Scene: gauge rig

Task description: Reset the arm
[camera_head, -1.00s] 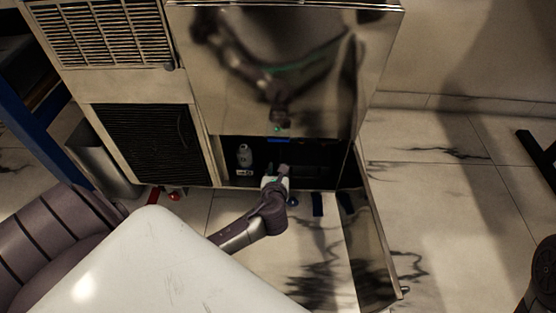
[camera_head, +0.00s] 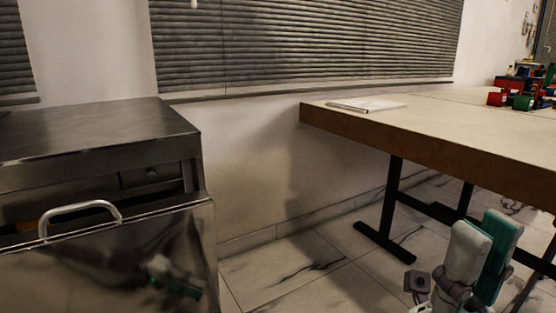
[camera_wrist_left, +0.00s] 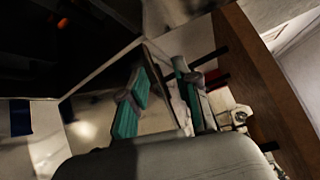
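My right gripper (camera_head: 484,232) is at the bottom right of the head view, fingers pointing up, in front of the table's legs. Its grey fingers with teal pads stand apart, and I see nothing between them. My left gripper (camera_wrist_left: 160,80) shows in the left wrist view with its two teal-padded fingers spread and empty. It is near a shiny metal panel (camera_wrist_left: 90,120). The left gripper itself is outside the head view; a blurred teal reflection shows on the metal front there.
A metal cabinet (camera_head: 90,135) with a handled front panel (camera_head: 105,265) stands at left. A long table (camera_head: 450,125) at right holds a flat white item (camera_head: 366,104) and coloured bins (camera_head: 520,101). Marble floor (camera_head: 290,270) lies between. A blind (camera_head: 310,40) covers the back wall.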

